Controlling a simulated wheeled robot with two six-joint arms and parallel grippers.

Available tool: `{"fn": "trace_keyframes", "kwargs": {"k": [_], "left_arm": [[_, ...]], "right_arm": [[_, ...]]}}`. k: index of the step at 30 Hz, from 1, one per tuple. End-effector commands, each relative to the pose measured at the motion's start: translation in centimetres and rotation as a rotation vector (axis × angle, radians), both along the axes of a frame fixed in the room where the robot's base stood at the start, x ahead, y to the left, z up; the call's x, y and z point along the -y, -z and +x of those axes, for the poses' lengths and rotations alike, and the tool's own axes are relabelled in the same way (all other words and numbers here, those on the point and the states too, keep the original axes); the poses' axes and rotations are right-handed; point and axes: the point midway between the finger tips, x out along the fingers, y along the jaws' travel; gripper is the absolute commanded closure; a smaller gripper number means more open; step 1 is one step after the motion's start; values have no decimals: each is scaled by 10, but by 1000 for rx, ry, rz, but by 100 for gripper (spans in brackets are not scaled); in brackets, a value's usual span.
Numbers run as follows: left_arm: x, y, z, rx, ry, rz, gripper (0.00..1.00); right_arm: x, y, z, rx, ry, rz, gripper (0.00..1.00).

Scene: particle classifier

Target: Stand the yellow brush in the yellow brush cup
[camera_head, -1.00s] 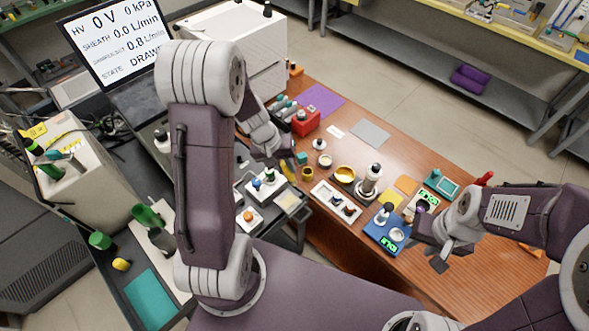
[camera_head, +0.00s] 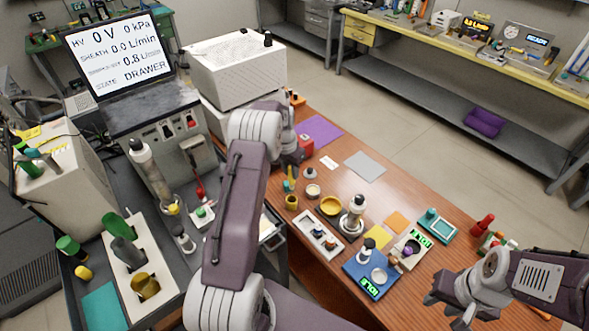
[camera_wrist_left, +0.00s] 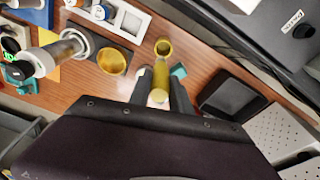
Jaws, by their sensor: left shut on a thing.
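The yellow brush (camera_wrist_left: 160,82) is gripped between the dark fingers of my left gripper (camera_wrist_left: 161,90) in the left wrist view. In the head view the brush (camera_head: 292,172) shows above and just behind the yellow brush cup (camera_head: 291,202), apart from it. The cup stands upright on the wooden bench, and its open mouth also shows in the left wrist view (camera_wrist_left: 163,47), just beyond the brush's end. My left gripper's fingertips are mostly hidden by its arm in the head view. My right gripper (camera_head: 450,308) has its fingers apart, empty, at the bench's front right.
A teal object (camera_head: 288,186) sits close beside the cup. A yellow dish (camera_head: 330,206), a white tray (camera_head: 319,236) and an upright metal cylinder (camera_head: 354,213) stand to the right. A purple mat (camera_head: 320,131) is clear.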

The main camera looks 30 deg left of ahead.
Motion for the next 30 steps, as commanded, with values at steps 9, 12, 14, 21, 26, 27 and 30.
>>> {"fn": "trace_keyframes", "kwargs": {"k": [9,12,14,21,26,27,30], "left_arm": [[0,0,0,7,-1,20,100],[0,-1,0,7,-2,20,100],[0,0,0,7,-3,20,100],[0,22,0,6,-3,20,100],[0,42,0,7,-3,20,100],[0,46,0,7,-3,20,100],[0,55,0,7,-3,20,100]], "right_arm": [[0,0,0,0,0,0,66],[0,-1,0,0,0,0,66],[0,-2,0,0,0,0,66],[0,14,0,0,0,0,66],[0,27,0,0,0,0,66],[0,30,0,0,0,0,66],[0,35,0,0,0,0,66]]}}
